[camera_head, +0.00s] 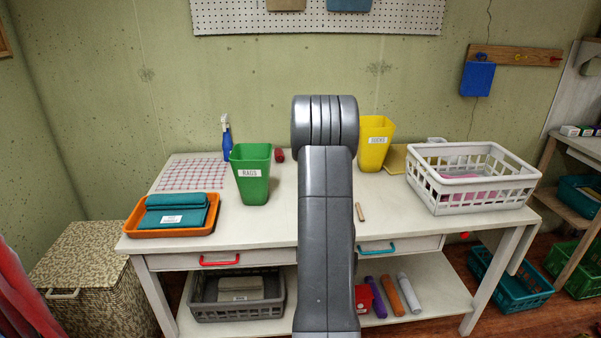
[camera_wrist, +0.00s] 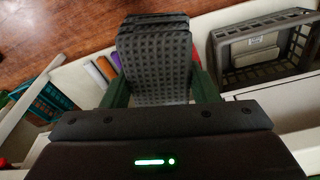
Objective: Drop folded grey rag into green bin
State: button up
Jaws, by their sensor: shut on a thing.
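The green bin (camera_head: 253,180), labelled RAGS, stands upright on the white table, left of my arm in the head view. The folded grey rag (camera_wrist: 155,55) has a checked weave and shows in the wrist view. My gripper (camera_wrist: 161,88) is shut on it, with a dark green finger on each side. The rag is held in front of the table, with the lower shelf and floor seen behind it. In the head view my arm hides the gripper and the rag. The green bin does not show in the wrist view.
A yellow bin (camera_head: 374,146) stands right of my arm, with a white basket (camera_head: 480,204) farther right. An orange tray (camera_head: 143,228) with folded teal cloths lies left of the green bin. A spray bottle (camera_head: 226,142) stands behind. The lower shelf holds a grey crate (camera_head: 236,311).

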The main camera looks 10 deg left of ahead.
aim_at(254, 200)
jog(key=j+z, duration=0.45)
jog(key=j, duration=0.15)
jog(key=j+z, duration=0.4)
jog(key=j, duration=0.2)
jog(key=k+j, duration=0.1)
jog(key=j, duration=0.3)
